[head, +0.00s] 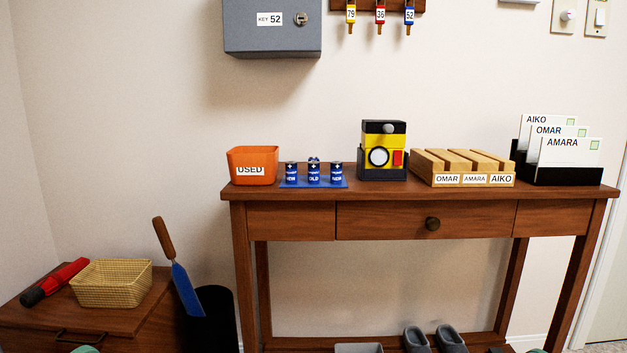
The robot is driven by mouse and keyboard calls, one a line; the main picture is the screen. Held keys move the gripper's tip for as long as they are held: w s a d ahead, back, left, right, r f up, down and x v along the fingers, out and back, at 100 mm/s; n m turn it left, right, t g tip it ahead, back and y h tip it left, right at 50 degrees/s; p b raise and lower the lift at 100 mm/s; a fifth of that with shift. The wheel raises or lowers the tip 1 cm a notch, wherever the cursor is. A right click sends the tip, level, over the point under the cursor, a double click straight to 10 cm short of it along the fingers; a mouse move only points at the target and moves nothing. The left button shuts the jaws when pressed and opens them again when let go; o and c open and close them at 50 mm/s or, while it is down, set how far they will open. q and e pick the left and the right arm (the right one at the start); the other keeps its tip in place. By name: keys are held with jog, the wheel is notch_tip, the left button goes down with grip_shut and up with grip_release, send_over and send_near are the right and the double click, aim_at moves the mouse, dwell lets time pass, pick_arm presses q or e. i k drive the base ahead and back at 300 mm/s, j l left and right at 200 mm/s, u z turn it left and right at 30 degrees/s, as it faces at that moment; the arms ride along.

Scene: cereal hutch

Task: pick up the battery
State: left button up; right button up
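Several small blue batteries stand upright on a blue mat (340,184) at the left part of the console table. In the front row are a left battery (291,172), a middle battery (314,173) whose label seems to read OLD, and a right battery (336,172). The outer two labels are small and seem to read NEW. The top of something similar shows behind the middle battery, mostly hidden.
An orange bin (252,154) marked USED stands left of the mat. A yellow-black device (383,142), a wooden slotted rack (464,167) and a black card holder (565,175) stand to the right on the console table (390,191). A grey key box (272,35) hangs above.

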aim_at(291, 167)
jog(key=k+j+z, duration=0.35)
jog(key=z, duration=0.15)
jog(key=k+j+z, duration=0.5)
jog(key=i+l, duration=0.05)
jog(key=l, duration=0.05)
